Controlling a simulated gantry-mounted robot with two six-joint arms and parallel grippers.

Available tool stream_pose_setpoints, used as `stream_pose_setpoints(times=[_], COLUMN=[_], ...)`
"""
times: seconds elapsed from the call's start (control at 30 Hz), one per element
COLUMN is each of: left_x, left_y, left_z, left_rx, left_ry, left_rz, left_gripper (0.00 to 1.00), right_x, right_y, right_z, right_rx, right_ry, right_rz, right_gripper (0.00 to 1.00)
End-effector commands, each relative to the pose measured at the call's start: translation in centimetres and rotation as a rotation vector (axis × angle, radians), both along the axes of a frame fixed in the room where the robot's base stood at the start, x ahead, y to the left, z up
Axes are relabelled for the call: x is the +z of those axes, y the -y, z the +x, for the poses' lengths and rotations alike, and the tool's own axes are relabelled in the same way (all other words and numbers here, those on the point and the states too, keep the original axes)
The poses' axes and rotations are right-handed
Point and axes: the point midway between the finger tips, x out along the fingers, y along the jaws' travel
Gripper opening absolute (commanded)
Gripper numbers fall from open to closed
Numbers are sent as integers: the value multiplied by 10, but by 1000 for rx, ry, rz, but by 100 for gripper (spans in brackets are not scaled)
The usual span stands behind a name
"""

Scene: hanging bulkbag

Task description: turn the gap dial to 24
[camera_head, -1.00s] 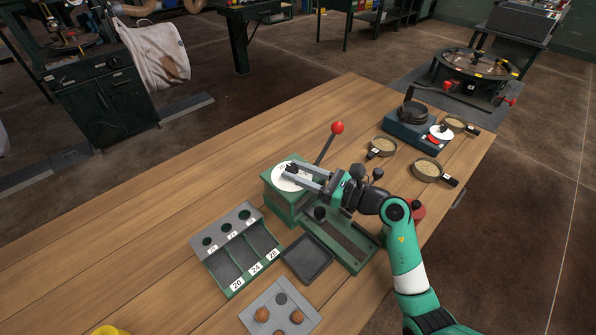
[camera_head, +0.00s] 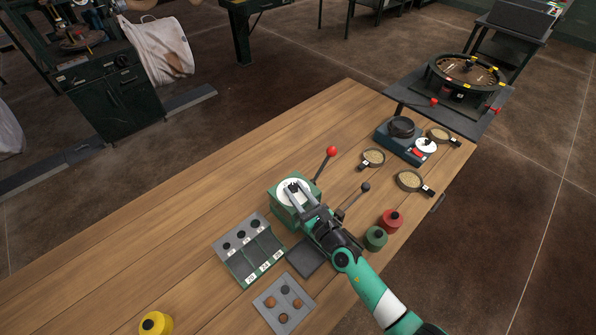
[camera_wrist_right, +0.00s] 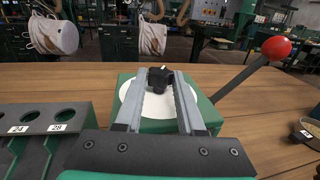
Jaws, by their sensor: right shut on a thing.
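The gap dial is a white disc (camera_head: 283,197) on top of a green machine (camera_head: 279,211) in the head view. It also shows in the right wrist view (camera_wrist_right: 159,106). A dark knob (camera_wrist_right: 157,87) stands at its centre. My right gripper (camera_head: 294,189) is shut on this knob, with one grey finger on each side, reaching over the dial from the lower right. The fingers and knob hide part of the disc, and its figures are too small to read. My left gripper is not in view.
A red-balled lever (camera_head: 331,152) rises beside the machine. A sorting rack (camera_head: 235,262) with numbered bins stands left, a grey plate (camera_head: 270,302) with balls in front. Red (camera_head: 390,220) and green (camera_head: 376,238) pots stand right.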

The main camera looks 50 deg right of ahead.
Motion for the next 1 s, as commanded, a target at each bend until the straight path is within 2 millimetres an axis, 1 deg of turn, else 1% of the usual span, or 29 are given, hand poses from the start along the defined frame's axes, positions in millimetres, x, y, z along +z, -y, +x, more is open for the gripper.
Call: stream_pose_setpoints(times=[0.03,0.1,0.2,0.33,0.6,0.8,1.0], left_x=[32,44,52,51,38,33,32], left_y=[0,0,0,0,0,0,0], left_z=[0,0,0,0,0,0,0], left_rx=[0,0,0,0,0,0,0], left_ry=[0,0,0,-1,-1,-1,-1], left_rz=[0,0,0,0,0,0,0], left_gripper=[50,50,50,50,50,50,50], right_x=[15,12,8,2,0,1,1], right_y=[-6,-7,-8,-8,-8,-8,-8], right_z=[2,2,3,4,5,5,4], right_rx=[-32,-98,-189,-299,-467,-530,-550], right_ry=[-7,-3,2,5,8,6,3], right_rz=[2,1,-2,-3,-4,-4,-4], right_gripper=[0,0,0,0,0,0,0])
